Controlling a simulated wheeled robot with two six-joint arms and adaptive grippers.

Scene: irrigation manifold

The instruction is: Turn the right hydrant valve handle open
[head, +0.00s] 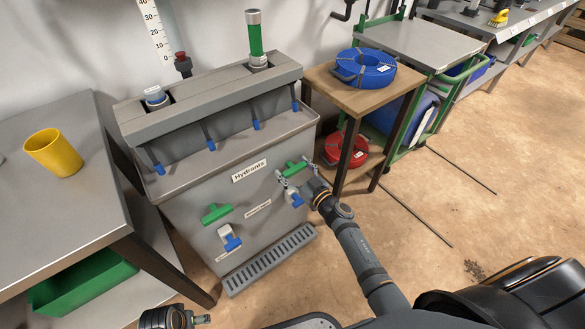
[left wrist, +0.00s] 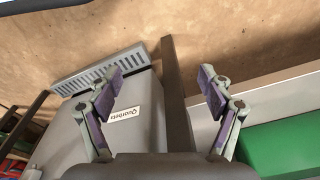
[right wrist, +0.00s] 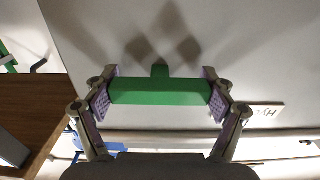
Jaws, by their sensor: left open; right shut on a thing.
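The right hydrant valve handle (head: 294,168) is a green bar on the front of the grey hydrant cabinet (head: 190,246), above a blue-and-white outlet. My right gripper (head: 296,177) reaches it from the front. In the right wrist view the green bar (right wrist: 160,91) lies across between the pads, with a pad against each end, so the gripper is shut on it. The left green handle (head: 215,213) sits lower left on the same panel, untouched. My left gripper (left wrist: 163,88) is open and empty, away from the cabinet; only a bit shows low in the head view.
A drain grate (head: 270,260) runs along the cabinet's foot. A grey table with a yellow cup (head: 54,152) stands at the left, a green bin (head: 84,281) beneath it. A wooden stand with a blue hose coil (head: 365,68) is close on the right. Open floor lies further right.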

